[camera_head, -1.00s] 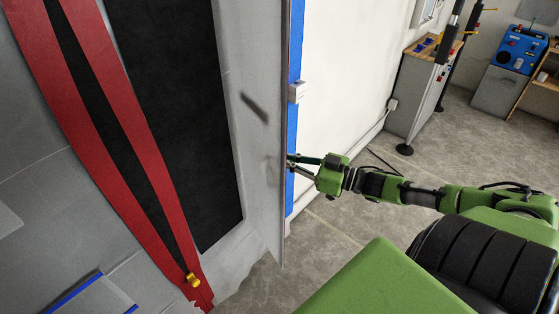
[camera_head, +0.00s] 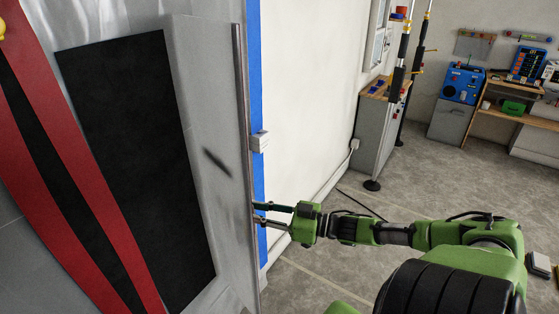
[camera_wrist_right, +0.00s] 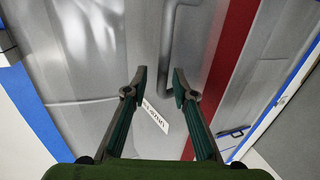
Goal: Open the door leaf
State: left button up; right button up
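The grey door leaf (camera_head: 205,110) stands nearly edge-on left of centre in the head view, with a dark slanted mark on its near face. My right gripper (camera_head: 262,214) reaches in from the right to its edge; the fingertips are partly hidden there. In the right wrist view my right gripper (camera_wrist_right: 159,82) is open, its fingers apart. A bent metal bar handle (camera_wrist_right: 167,45) on a grey metal surface lies just beyond the fingertips. A white label (camera_wrist_right: 156,117) shows between the fingers. I cannot tell whether the fingers touch anything. My left gripper is in neither view.
A black panel (camera_head: 140,150) and a red band (camera_head: 60,130) are left of the leaf. A blue strip (camera_head: 256,90) and white wall (camera_head: 310,80) lie to its right. A grey cabinet (camera_head: 376,130) stands farther back. Concrete floor (camera_head: 425,180) is open at right.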

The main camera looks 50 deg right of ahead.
jog(key=v, duration=1.1)
dwell(0.5)
